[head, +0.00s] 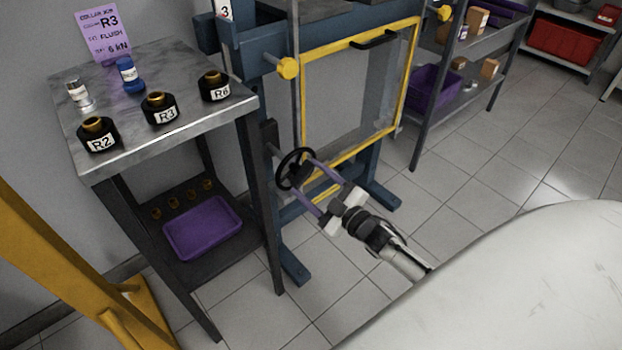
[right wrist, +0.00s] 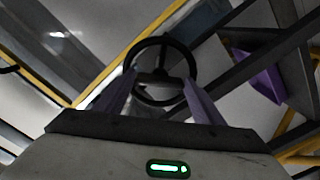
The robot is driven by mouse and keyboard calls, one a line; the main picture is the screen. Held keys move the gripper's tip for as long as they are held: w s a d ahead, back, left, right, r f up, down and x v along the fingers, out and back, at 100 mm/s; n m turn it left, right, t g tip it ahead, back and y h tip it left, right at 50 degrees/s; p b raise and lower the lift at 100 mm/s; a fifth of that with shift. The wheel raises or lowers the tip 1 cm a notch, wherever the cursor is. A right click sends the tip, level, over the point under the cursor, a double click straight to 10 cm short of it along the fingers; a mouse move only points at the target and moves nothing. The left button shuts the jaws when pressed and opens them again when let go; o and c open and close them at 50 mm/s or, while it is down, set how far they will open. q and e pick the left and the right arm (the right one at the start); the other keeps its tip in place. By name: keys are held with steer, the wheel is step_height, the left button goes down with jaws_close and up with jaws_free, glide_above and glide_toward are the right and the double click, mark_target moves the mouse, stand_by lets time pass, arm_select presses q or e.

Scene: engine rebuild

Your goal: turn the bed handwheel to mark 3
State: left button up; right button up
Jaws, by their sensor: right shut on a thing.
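The black bed handwheel (head: 283,166) is on the front of the blue press frame, low on its left side. It is a round rim with spokes. My right gripper (head: 304,175) reaches it from the lower right, its two purple fingers on either side of the wheel. In the right wrist view the handwheel (right wrist: 163,41) sits between the fingertips (right wrist: 160,82), and the gripper is shut on it. A white tag with a 3 (head: 225,9) shows at the top edge of the head view. I cannot read any marks around the wheel. My left gripper is not in view.
A metal-topped table (head: 190,135) at left bears black collars labelled R2, R3 and R6, with a purple tray (head: 203,228) on its lower shelf. A yellow-edged guard (head: 350,45) is on the press above the wheel. Open tiled floor lies at right.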

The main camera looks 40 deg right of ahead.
steer(key=shift+m, duration=1.1)
steer(key=o, duration=1.1)
steer(key=shift+c, duration=0.2)
steer(key=s+p, duration=0.1)
steer(key=s, duration=0.9)
steer(key=shift+s+d+p, duration=0.15)
steer(key=shift+d+p, duration=0.15)
steer(key=shift+d, duration=0.15)
